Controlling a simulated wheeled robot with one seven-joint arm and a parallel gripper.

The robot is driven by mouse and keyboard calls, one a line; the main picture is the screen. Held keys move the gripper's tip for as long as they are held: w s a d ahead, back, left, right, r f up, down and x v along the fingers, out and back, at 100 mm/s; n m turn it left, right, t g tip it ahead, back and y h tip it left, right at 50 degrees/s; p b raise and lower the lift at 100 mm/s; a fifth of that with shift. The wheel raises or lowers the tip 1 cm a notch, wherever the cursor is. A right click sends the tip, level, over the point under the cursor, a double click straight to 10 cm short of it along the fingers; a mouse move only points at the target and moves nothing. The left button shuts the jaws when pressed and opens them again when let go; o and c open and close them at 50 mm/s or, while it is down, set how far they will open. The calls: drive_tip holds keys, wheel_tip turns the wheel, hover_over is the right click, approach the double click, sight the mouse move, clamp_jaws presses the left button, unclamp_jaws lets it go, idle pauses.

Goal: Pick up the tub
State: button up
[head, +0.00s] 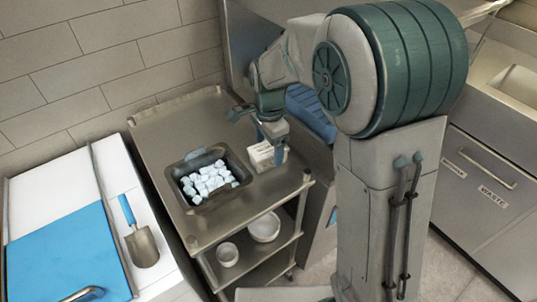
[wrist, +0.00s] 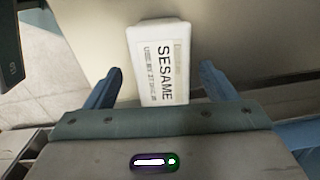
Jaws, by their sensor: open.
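The tub (head: 262,156) is a small white container near the right edge of the steel cart's top. In the wrist view the tub (wrist: 160,63) shows a label reading SESAME. My gripper (head: 270,143) is open over the tub in the head view. In the wrist view my gripper's blue fingers (wrist: 160,82) stand on either side of the tub's near end, with a gap at each side. The fingers hide part of the tub in the head view.
A dark pan (head: 215,201) of pale blue-white cubes sits left of the tub on the cart (head: 172,130). Bowls (head: 264,228) stand on the shelf below. A scoop (head: 142,246) lies on the white unit at left.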

sight(268, 148)
drive_tip(key=shift+w+a+f, duration=0.1)
drive_tip(key=shift+f, duration=1.85)
drive_tip(key=c, duration=1.3)
drive_tip(key=shift+o, duration=0.2)
drive_tip(key=shift+r, duration=0.15)
